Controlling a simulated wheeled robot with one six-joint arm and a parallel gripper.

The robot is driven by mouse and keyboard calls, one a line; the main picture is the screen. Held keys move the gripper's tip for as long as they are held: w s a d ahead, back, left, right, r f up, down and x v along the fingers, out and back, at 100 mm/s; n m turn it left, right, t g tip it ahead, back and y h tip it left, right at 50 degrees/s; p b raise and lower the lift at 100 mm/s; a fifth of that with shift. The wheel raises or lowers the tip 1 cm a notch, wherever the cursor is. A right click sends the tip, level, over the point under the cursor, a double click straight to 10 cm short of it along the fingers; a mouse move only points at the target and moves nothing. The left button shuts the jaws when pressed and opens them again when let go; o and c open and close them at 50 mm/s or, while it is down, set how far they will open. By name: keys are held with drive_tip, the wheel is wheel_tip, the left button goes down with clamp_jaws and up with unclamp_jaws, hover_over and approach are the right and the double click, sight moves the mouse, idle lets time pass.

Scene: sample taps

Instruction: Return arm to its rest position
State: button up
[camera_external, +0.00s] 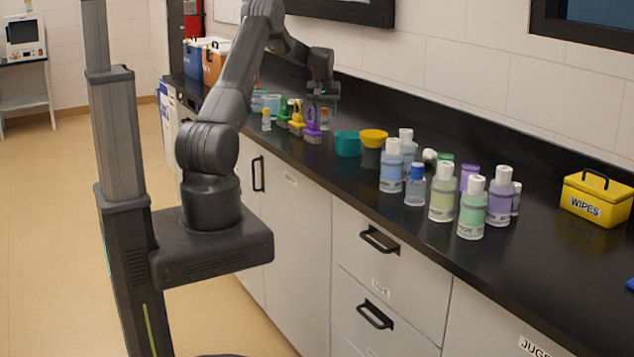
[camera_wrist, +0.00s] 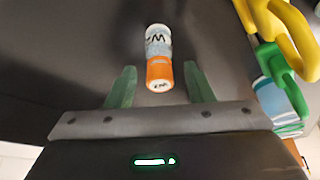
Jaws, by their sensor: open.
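My gripper (camera_external: 322,92) is over the black counter near the back wall, at the end of my outstretched arm. In the wrist view its two greenish fingers (camera_wrist: 159,86) are spread apart and hold nothing. A small white bottle with an orange cap (camera_wrist: 158,55) shows between and beyond the fingertips, with a gap on both sides. In the external view a small orange-capped bottle (camera_external: 325,117) stands on the counter just below my gripper.
Yellow and green handled tools (camera_wrist: 282,45) are close on the right in the wrist view. Brushes with coloured handles (camera_external: 298,120), a teal cup (camera_external: 347,144), several bottles (camera_external: 443,192) and a yellow wipes box (camera_external: 597,199) stand along the counter (camera_external: 560,270). The floor left of my base is clear.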

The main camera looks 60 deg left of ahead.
drive_tip(key=shift+r, duration=0.55)
drive_tip(key=shift+f, duration=0.1)
